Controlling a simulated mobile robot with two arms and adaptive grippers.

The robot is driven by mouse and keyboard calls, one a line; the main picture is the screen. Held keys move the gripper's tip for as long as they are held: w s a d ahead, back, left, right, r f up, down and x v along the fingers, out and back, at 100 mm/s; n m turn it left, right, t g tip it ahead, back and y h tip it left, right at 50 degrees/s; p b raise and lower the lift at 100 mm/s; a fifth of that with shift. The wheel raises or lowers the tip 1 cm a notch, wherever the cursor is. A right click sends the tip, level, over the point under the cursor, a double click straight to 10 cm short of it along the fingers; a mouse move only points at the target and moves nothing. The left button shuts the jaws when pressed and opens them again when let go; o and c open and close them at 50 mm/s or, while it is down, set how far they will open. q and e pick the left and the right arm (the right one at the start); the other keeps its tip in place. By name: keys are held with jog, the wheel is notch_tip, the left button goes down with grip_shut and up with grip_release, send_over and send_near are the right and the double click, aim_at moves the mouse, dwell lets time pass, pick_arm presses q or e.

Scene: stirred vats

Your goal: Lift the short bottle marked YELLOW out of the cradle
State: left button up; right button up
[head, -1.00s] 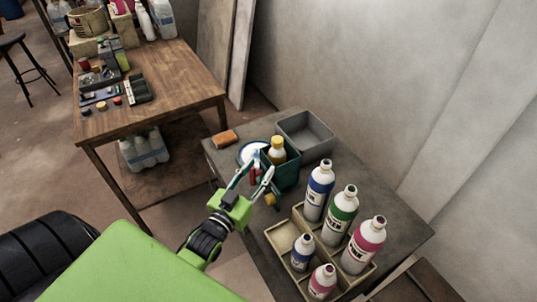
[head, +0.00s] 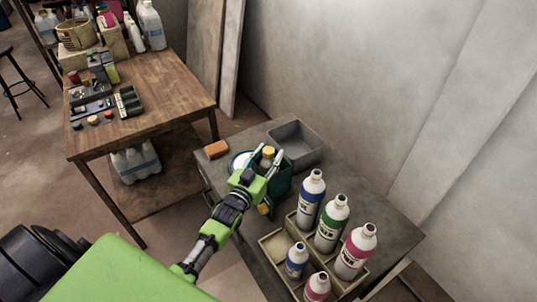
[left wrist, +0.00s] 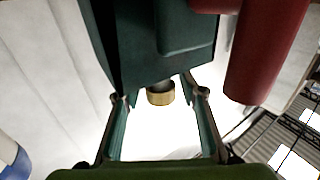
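The short bottle's yellow cap (head: 268,152) stands above the rim of the dark green cradle (head: 283,185); the cradle hides most of the body and I cannot read a label. My left gripper (head: 265,157) is open, its fingers on either side of the cap in the head view. In the left wrist view, a yellow-brown cap (left wrist: 161,95) shows between the spread fingertips (left wrist: 161,98) with a gap on each side. The cradle (left wrist: 160,45) fills the top of that view. My right gripper is not in view.
A grey bin (head: 298,147) stands behind the cradle, an orange block (head: 216,149) to its left. Blue, green and pink bottles stand in a divided tray (head: 268,250) at the right front. In the left wrist view, a red cylinder (left wrist: 265,50) is close beside the cradle.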

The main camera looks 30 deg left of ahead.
pick_arm(q)
grip_shut()
grip_release()
jog(key=shift+s, duration=0.1)
jog(key=s+b, duration=0.2)
jog(key=s, duration=1.1)
jog(key=shift+s+d, duration=0.2)
jog(key=shift+s, duration=0.15)
